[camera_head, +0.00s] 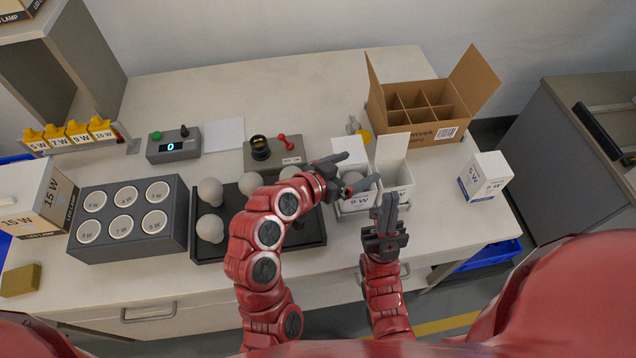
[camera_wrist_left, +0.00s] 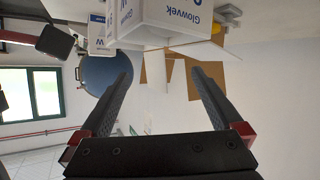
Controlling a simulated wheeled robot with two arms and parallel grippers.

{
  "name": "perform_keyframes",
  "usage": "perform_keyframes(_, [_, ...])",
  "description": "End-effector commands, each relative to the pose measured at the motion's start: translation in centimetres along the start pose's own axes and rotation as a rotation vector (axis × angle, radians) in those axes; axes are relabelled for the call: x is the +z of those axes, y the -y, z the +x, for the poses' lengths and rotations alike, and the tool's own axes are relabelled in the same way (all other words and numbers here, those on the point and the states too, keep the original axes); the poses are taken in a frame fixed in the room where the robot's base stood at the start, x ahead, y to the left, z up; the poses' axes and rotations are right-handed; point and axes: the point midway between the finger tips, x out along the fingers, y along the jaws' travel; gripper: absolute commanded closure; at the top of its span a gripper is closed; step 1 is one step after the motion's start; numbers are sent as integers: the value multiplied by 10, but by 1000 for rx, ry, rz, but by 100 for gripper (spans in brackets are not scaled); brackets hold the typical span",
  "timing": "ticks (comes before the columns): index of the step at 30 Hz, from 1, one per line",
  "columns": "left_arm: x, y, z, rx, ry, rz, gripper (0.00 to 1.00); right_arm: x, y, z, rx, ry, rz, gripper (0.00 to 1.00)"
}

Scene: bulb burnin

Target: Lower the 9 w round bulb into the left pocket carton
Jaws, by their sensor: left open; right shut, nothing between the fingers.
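Two white pocket cartons stand side by side near the table's front, the left pocket carton (camera_head: 357,204) and the right one (camera_head: 405,178), with raised flaps. My left gripper (camera_head: 360,167) is open just above the left carton, its fingers spread over the opening. A pale rounded shape (camera_head: 352,177) shows between the fingers, perhaps a bulb in the carton; the gripper hides most of it. In the left wrist view (camera_wrist_left: 160,68) the fingers are apart with nothing clearly between them. My right gripper (camera_head: 388,203) is shut and empty in front of the cartons.
Several round bulbs (camera_head: 210,229) stand on a dark tray (camera_head: 213,251), partly behind my left arm. A grey block with labelled sockets (camera_head: 127,238) is left of it. A divided brown box (camera_head: 424,115) stands behind the cartons; a closed white carton (camera_head: 484,177) is at right.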

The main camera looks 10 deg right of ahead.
Motion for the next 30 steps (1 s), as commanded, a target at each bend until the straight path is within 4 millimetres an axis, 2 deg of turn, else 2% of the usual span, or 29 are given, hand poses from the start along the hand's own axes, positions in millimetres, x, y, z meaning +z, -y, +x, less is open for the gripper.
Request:
perform_keyframes(2, [1, 2, -16, -6, -7, 1, 0, 1, 0, -8, 0, 0, 0, 100])
perform_keyframes(3, [-7, 1, -31, -7, 2, -2, 0, -2, -1, 13, 0, 1, 0, 100])
perform_keyframes(4, [-7, 1, -39, -8, 6, -4, 0, -4, -1, 22, 0, 0, 0, 100])
perform_keyframes(15, [-6, 0, -106, -5, 5, -4, 0, -15, -4, 90, 0, 0, 0, 100])
perform_keyframes(21, [-2, 0, -126, -2, 2, -2, 0, -18, -5, 104, 0, 0, 0, 100])
perform_keyframes(30, [0, 0, -130, 0, -1, 1, 0, -18, -5, 105, 0, 0, 0, 100])
